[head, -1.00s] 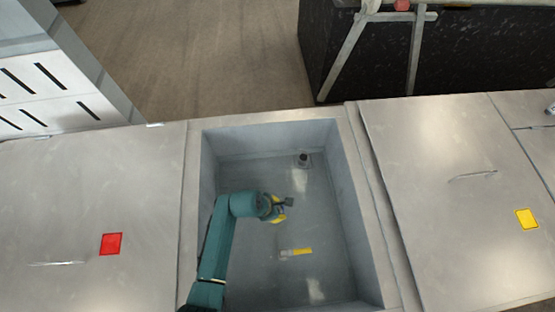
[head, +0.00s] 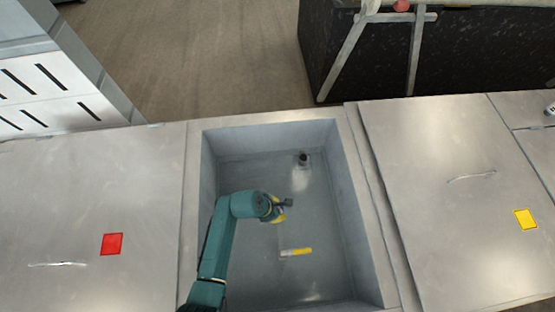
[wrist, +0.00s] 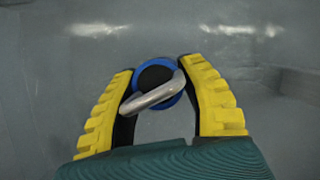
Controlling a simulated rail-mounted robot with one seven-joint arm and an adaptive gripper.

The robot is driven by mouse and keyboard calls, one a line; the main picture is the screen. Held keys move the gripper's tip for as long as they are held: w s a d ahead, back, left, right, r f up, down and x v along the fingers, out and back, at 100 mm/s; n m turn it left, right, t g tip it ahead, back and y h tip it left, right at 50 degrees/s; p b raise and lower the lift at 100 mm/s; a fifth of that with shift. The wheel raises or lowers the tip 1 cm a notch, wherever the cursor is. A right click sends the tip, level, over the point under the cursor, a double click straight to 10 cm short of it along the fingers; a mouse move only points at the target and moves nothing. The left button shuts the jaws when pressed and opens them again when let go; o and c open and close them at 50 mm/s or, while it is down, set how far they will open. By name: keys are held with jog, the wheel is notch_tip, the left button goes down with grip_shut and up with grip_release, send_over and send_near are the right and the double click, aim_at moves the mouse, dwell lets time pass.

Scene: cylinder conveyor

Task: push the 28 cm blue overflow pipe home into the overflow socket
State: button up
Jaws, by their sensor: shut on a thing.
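The blue overflow pipe (wrist: 141,72) shows nearly end-on in the wrist view, as a blue ring around a dark top with a bent metal handle (wrist: 154,97) across it. My gripper (wrist: 158,82) has its two yellow fingers on either side of the pipe, shut on it. In the head view my gripper (head: 279,208) is inside the grey basin (head: 325,215), left of its middle, and my wrist hides most of the pipe. The pipe's lower end and any socket beneath it are hidden, so I cannot tell how deep it sits.
A dark round fitting (head: 303,158) is near the basin's back wall. A short yellow piece with a pale end (head: 296,252) lies on the basin floor. Steel covers with a red square (head: 111,244) and a yellow square (head: 525,219) flank the basin. Its right side is clear.

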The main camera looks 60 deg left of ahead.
jog(key=shift+f+b, duration=0.65)
jog(key=shift+f, duration=0.55)
jog(key=o, duration=1.2)
jog(key=shift+o, duration=0.2)
jog(key=v, duration=1.2)
jog(key=shift+w+r, duration=0.1)
